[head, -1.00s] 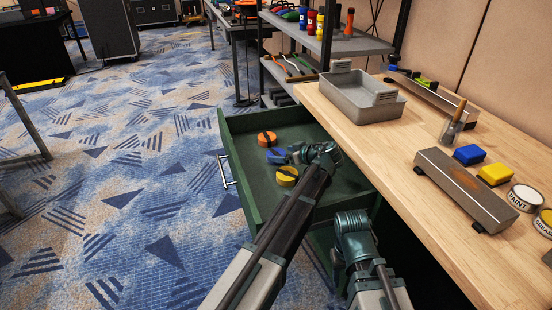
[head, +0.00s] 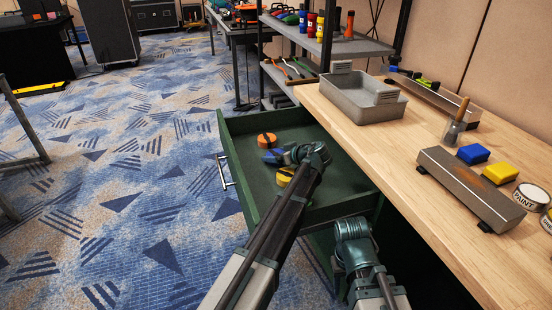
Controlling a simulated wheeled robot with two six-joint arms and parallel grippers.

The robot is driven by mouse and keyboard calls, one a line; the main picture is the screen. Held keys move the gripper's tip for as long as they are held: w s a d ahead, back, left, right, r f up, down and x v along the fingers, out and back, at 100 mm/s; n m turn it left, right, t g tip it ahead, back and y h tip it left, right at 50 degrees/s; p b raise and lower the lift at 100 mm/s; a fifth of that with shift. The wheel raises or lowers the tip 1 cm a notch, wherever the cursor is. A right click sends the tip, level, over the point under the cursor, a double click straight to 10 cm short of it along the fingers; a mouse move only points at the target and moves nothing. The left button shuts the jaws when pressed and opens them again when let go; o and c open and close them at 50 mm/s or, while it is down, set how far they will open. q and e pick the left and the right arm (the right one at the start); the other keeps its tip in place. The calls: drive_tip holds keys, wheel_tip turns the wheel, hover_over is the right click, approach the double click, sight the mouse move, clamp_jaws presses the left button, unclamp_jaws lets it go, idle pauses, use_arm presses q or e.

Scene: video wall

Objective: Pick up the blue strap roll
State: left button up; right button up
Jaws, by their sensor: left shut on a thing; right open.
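The blue strap roll (head: 271,157) is in the open green drawer (head: 238,169), between an orange strap roll (head: 266,140) and a yellow strap roll (head: 284,176). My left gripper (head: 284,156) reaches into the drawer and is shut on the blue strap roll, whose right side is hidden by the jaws. Whether the roll is clear of the drawer floor I cannot tell. My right gripper (head: 350,228) is open and empty in front of the drawer's near right corner, below the workbench edge; its fingertips are hard to make out.
The wooden workbench (head: 390,160) borders the drawer on the right. A shelf rack (head: 352,44) stands behind. The right part of the drawer is bare.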

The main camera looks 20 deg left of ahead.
sight(276, 154)
use_arm(q)
drive_tip(key=shift+c, duration=1.2)
drive_tip(key=shift+r, duration=0.1)
wheel_tip(276, 154, up, 10)
drive_tip(key=p, duration=1)
